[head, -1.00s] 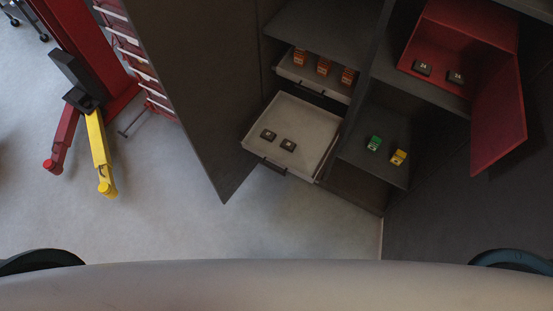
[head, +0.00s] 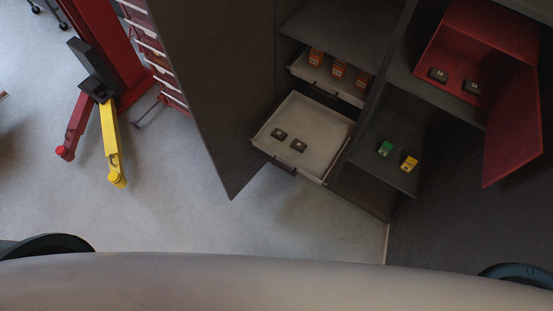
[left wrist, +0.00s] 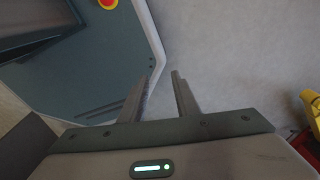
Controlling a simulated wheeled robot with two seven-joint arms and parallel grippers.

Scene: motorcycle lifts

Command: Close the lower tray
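The lower tray (head: 318,123) is a light grey drawer pulled out of the dark cabinet in the head view. It has a dark handle (head: 283,167) on its front edge, and two small dark blocks (head: 289,140) lie in it. The upper tray (head: 331,75) above it holds several orange items and is also partly pulled out. My left gripper (left wrist: 162,76) shows in the left wrist view with its two fingers apart and nothing between them, over the floor and away from the tray. My right gripper is not in view.
A large dark cabinet door (head: 218,90) stands open left of the trays. A red compartment (head: 470,50) with its red door (head: 513,127) open is at right. Green and yellow items sit on a shelf (head: 372,165). A red and yellow lift (head: 108,125) is far left. Floor in front is clear.

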